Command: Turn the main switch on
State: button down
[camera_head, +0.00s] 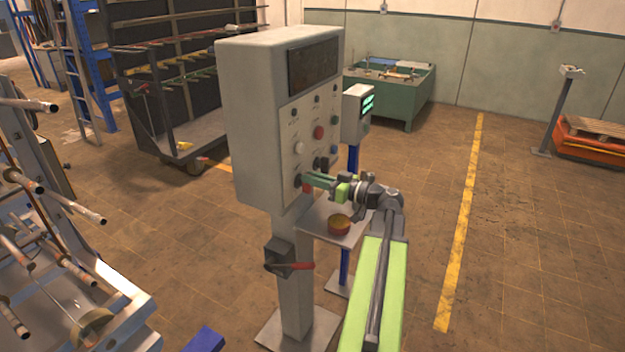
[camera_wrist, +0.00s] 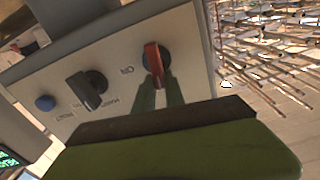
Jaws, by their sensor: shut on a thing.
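The control cabinet (camera_head: 262,110) stands on a grey post, its panel facing right. The red rotary switch on a black round base (camera_wrist: 154,60) sits at the panel's corner in the wrist view, beside a label that looks like an upside-down ON. I take it to be the main switch. In the head view a bit of red (camera_head: 307,188) shows at the panel's lower corner by my gripper (camera_head: 306,181). The green fingers of my gripper (camera_wrist: 160,90) are shut on the red switch's handle, one on each side. The fingertips partly hide the switch.
A black selector knob (camera_wrist: 88,90) and a blue button (camera_wrist: 45,103) are beside the switch. A red-handled lever (camera_head: 290,264) juts from the post.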

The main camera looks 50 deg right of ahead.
jog(key=shift+w+d+f+m+b, duration=0.1)
jog(key=shift+d+f+m+b, duration=0.3)
jog(key=shift+m, duration=2.35)
jog(key=shift+w+d+f+m+b, duration=0.1)
jog(key=shift+d+f+m+b, duration=0.25)
jog(key=shift+m, duration=2.35)
jog(key=shift+w+d+f+m+b, duration=0.1)
jog(key=shift+d+f+m+b, duration=0.25)
jog(key=shift+m, duration=2.4)
jog(key=shift+a+f, duration=0.15)
jog(key=c, duration=1.4)
grip_release()
jog(key=shift+s, duration=0.1)
